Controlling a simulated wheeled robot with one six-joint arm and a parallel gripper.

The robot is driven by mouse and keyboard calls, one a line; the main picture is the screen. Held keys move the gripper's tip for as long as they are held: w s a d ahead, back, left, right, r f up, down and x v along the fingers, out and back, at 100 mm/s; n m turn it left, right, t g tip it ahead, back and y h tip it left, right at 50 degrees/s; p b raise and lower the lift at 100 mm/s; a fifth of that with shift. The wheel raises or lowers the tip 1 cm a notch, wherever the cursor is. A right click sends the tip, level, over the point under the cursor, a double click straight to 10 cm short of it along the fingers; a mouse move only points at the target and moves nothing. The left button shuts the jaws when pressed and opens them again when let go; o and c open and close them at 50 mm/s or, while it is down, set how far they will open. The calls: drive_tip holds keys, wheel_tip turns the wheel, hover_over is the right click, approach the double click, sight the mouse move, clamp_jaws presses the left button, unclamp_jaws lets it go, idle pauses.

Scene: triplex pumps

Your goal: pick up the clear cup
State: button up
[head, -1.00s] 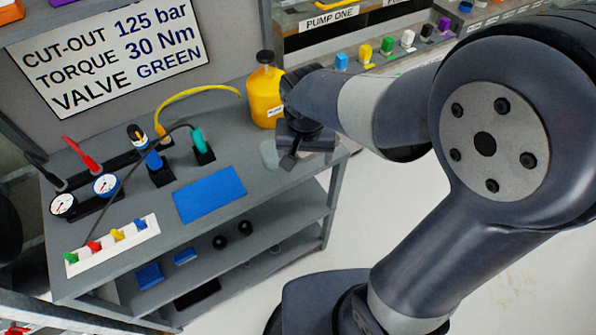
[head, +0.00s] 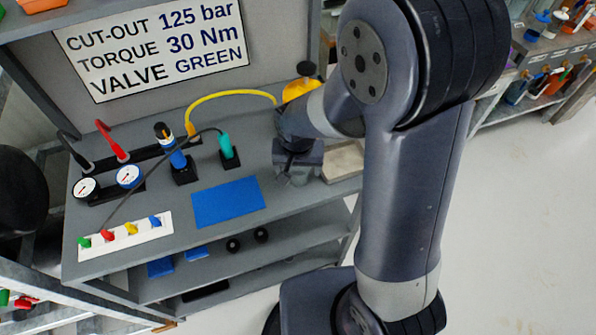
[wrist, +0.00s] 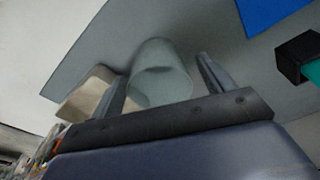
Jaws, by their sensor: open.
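The clear cup (wrist: 162,75) shows in the wrist view as a pale, see-through cup on the grey bench top, with its round opening toward the camera. My gripper (wrist: 160,80) is open, with one finger on each side of the cup. A small gap shows between the cup and the right finger; whether the left finger touches it I cannot tell. In the head view my gripper (head: 292,178) is low over the bench's right part, and the cup is mostly hidden there by the gripper.
A yellow bottle (head: 300,88) stands behind my arm. A blue mat (head: 228,202) lies to the left, and a teal-handled tool in a black holder (head: 228,153) stands behind it.

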drive_tip(key=shift+w+f, duration=0.1)
drive_tip(key=shift+f, duration=0.55)
drive_tip(key=c, duration=1.1)
